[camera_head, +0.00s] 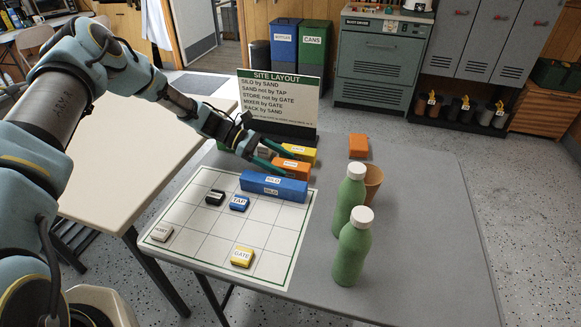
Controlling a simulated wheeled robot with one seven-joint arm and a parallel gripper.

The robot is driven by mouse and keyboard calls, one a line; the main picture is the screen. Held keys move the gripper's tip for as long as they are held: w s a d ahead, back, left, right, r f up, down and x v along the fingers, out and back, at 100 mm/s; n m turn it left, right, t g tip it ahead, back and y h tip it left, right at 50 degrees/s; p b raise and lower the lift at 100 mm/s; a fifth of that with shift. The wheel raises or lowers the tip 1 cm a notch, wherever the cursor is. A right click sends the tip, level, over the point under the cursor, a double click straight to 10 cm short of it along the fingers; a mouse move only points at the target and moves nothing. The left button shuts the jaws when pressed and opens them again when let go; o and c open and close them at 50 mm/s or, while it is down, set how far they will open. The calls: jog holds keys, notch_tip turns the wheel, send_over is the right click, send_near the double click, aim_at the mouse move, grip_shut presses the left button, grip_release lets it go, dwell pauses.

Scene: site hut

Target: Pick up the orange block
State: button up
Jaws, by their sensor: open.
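A long orange block (291,169) with a white label lies on the grey table, just behind the long blue SILO block. A smaller orange block (358,146) lies apart, farther right near the back. My gripper (270,156) reaches in from the left with its dark green fingers apart. The fingertips are at the left end of the long orange block in the picture. I cannot tell whether they touch it. Nothing shows held between them.
The blue SILO block (274,186) lies on the gridded mat (225,248) with several small labelled tiles. A yellow block (299,153) lies just behind the long orange block. The SITE LAYOUT sign (278,98) stands behind. Two green bottles (352,250) and a brown cup (374,180) stand at right.

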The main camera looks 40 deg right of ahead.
aim_at(286, 163)
jog(key=p+x, duration=0.1)
jog(key=x, duration=0.1)
jog(key=shift+s+d+r, duration=0.1)
jog(key=shift+s+d, duration=0.1)
jog(key=shift+s, duration=0.05)
jog(key=shift+s+d+f, duration=0.15)
jog(key=shift+s+f, duration=0.05)
jog(key=shift+f, duration=0.05)
grip_shut()
